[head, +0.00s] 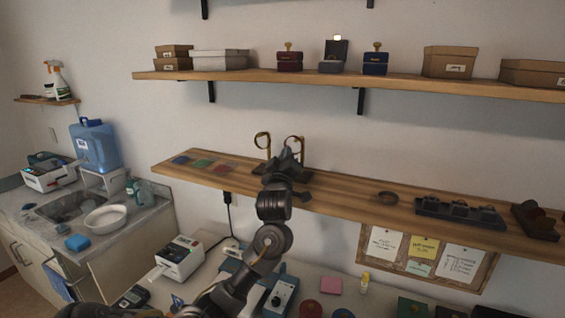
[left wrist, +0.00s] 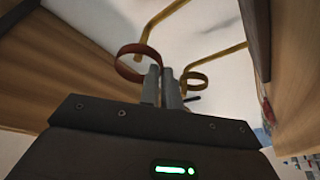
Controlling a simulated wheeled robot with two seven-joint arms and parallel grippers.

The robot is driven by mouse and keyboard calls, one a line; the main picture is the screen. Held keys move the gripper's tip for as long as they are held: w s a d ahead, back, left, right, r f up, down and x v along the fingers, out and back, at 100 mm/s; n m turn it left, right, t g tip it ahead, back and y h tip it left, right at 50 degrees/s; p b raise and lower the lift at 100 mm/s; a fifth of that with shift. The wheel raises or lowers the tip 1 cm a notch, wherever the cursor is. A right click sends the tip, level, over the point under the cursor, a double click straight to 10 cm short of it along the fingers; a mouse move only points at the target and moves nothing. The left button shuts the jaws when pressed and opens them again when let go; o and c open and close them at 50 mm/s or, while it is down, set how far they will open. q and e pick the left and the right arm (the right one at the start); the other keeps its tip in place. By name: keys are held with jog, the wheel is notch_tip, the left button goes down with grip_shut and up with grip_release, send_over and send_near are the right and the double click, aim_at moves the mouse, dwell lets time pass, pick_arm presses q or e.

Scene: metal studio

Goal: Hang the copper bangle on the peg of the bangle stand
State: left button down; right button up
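The bangle stand has two gold posts (head: 302,150) with bent pegs at the back of the middle shelf; both pegs show in the left wrist view (left wrist: 218,56). My left gripper (head: 291,162) is in front of the stand, its fingers close together. In the left wrist view the copper bangle (left wrist: 120,66) stands up from between the fingertips (left wrist: 163,80), its right edge pinched there. One peg's tip is close to the bangle's upper edge; I cannot tell whether it passes through. A gold ring (left wrist: 194,75) shows by the other peg. My right gripper is out of view.
Flat coloured pads (head: 202,163) lie on the shelf left of the stand. A brown ring (head: 388,198) and a dark holder (head: 460,212) are to the right. The upper shelf (head: 300,80) with boxes runs overhead. The shelf between stand and brown ring is clear.

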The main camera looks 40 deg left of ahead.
pick_arm(q)
jog(key=w, duration=0.1)
jog(key=w+a+b, duration=0.1)
jog(key=w+f, duration=0.1)
jog(key=w, duration=0.1)
jog(key=shift+a+b, duration=0.2)
jog(key=shift+b, duration=0.2)
jog(key=c, duration=1.5)
grip_release()
jog(key=shift+c, duration=0.2)
